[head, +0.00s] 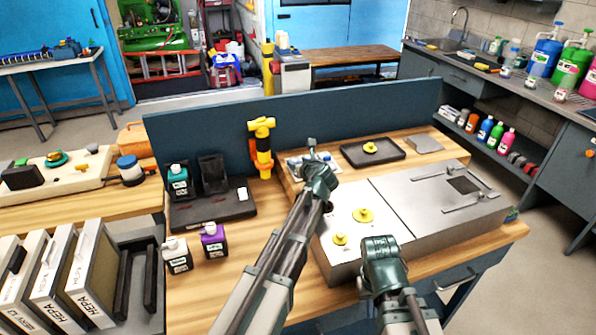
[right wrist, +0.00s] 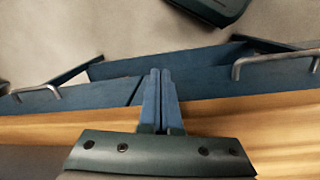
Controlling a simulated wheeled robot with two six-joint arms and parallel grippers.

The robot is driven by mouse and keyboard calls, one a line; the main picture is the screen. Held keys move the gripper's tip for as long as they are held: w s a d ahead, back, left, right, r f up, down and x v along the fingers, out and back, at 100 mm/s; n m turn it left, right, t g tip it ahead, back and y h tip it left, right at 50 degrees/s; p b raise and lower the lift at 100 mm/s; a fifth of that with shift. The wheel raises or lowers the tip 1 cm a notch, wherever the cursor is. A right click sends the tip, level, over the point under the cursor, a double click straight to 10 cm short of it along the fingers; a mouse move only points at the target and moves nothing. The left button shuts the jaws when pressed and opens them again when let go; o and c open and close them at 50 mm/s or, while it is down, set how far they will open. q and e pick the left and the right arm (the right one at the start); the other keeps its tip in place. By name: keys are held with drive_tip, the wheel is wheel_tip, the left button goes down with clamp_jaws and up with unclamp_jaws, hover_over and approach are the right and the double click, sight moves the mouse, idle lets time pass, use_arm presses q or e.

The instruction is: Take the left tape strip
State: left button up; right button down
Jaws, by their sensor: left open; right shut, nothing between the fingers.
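I cannot make out a tape strip for certain. Small pale and blue pieces (head: 296,164) lie at the back left of the bench, partly hidden behind my left gripper (head: 312,146). That gripper is open, close to these pieces, and nothing shows in it. The metal duct box (head: 440,222) lies to its right, with yellow knobbed parts (head: 362,215) on its left part. My right gripper (head: 381,248) is over the front of the box; its fingers are hidden in the head view. In the right wrist view its fingers (right wrist: 160,75) are shut and empty above the bench's front edge.
A dark tray (head: 372,155) with a yellow piece stands behind the box. A yellow tool (head: 262,148) stands by the blue back panel (head: 210,130). Small bottles (head: 214,240) and a black holder (head: 212,212) are at the left. Bare wood (head: 262,225) shows between.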

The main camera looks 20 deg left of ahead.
use_arm(q)
drive_tip(key=shift+w, duration=0.1)
drive_tip(key=shift+c, duration=0.6)
clamp_jaws()
drive_tip(key=shift+r, duration=0.15)
use_arm(e)
drive_tip(key=shift+r, duration=0.1)
